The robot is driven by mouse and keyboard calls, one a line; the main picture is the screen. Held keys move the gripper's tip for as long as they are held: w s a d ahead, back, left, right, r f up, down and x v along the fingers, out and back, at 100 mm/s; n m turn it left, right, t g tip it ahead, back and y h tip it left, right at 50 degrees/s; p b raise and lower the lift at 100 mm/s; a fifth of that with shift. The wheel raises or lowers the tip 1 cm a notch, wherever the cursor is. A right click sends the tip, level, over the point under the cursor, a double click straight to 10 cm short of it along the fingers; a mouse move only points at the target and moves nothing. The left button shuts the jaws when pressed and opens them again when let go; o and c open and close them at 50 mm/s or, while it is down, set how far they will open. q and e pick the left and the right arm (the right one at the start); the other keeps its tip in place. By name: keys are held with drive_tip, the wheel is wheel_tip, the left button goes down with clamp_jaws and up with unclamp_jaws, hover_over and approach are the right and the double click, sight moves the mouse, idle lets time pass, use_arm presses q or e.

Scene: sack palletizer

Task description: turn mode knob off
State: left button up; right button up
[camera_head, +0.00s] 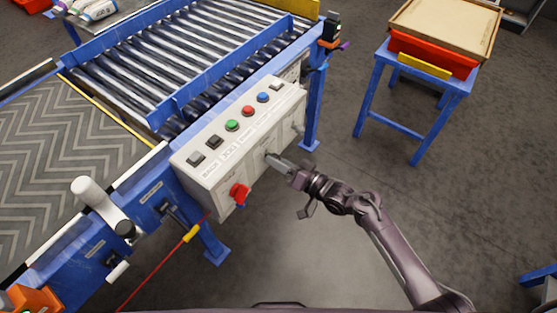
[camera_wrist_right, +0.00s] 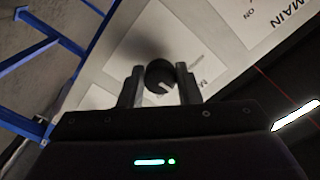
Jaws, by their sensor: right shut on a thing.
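The mode knob (camera_wrist_right: 160,76) is a round black knob with a white pointer mark, on the pale front face of the control box (camera_head: 205,178). My right gripper (camera_wrist_right: 160,85) has one finger on each side of the knob and is shut on it. In the head view my right gripper (camera_head: 275,160) reaches the middle of the box's front face and hides most of the knob. Printed labels sit around the knob, partly covered. My left gripper is not in view.
A red rotary switch (camera_head: 239,194) sits left of my right gripper on the same face. Coloured buttons, including a green one (camera_head: 232,125), line the box top. The roller conveyor (camera_head: 170,60) is behind. A blue stand (camera_head: 418,110) is at right. Open floor lies between.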

idle(0.3)
drive_tip(key=o, duration=1)
drive_tip(key=shift+c, duration=0.2)
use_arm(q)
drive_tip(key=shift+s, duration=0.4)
use_arm(e)
drive_tip(key=v, duration=0.8)
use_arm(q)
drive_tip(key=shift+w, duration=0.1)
use_arm(e)
drive_tip(key=shift+f, duration=0.1)
